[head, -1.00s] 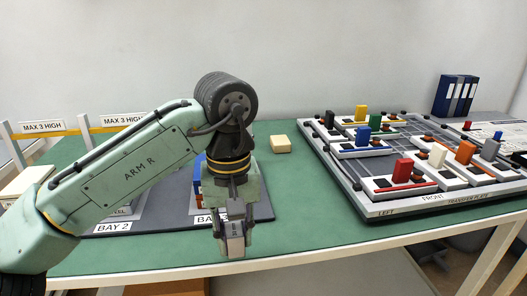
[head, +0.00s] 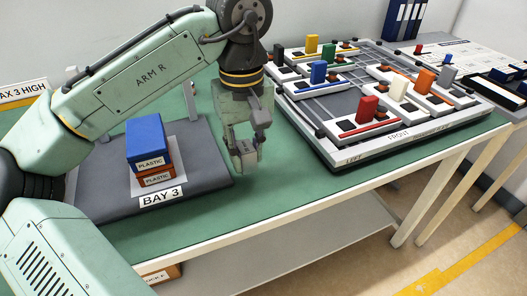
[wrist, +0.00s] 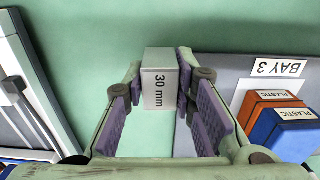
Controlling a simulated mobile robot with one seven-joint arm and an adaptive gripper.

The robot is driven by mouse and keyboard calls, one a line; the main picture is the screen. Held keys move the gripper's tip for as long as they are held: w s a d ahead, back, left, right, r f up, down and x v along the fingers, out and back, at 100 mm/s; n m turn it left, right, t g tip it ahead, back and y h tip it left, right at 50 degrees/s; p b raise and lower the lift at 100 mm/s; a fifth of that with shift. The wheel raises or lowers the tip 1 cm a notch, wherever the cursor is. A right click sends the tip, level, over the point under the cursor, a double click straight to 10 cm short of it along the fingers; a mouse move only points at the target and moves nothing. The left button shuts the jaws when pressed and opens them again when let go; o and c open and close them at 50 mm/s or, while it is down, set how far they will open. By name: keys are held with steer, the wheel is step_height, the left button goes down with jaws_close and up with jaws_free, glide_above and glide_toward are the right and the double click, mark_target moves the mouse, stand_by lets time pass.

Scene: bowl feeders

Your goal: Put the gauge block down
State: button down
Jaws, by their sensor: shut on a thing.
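The gauge block is a light grey block (wrist: 160,90) marked "30 mm" in the wrist view. My gripper (head: 247,160) is shut on it, with one finger pad on each side. In the head view the gauge block (head: 248,158) is a small grey piece at the fingertips. It is over the green tabletop between the Bay 3 mat (head: 208,160) and the transfer plate (head: 345,160). I cannot tell whether its underside touches the table.
A blue box (head: 147,137) labelled plastic sits on an orange one (head: 158,180) on the Bay 3 mat. Coloured blocks, such as a red one (head: 368,108), stand on the transfer plate. Bare green table (head: 290,185) lies around the gripper, up to the white front edge.

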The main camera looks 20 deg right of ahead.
steer(key=d, duration=0.3)
steer(key=shift+w+d, duration=0.2)
steer(key=shift+w+d+f, duration=0.1)
steer(key=shift+d+f, duration=0.15)
steer(key=shift+d, duration=0.15)
steer(key=shift+f, duration=1.65)
steer(key=shift+f, duration=0.1)
steer(key=c, duration=1.3)
jaws_free()
steer(key=shift+f, duration=0.1)
step_height(320, 180, up, 12)
steer(key=shift+r+p, duration=0.2)
steer(key=shift+p, duration=0.1)
steer(key=shift+c, duration=0.2)
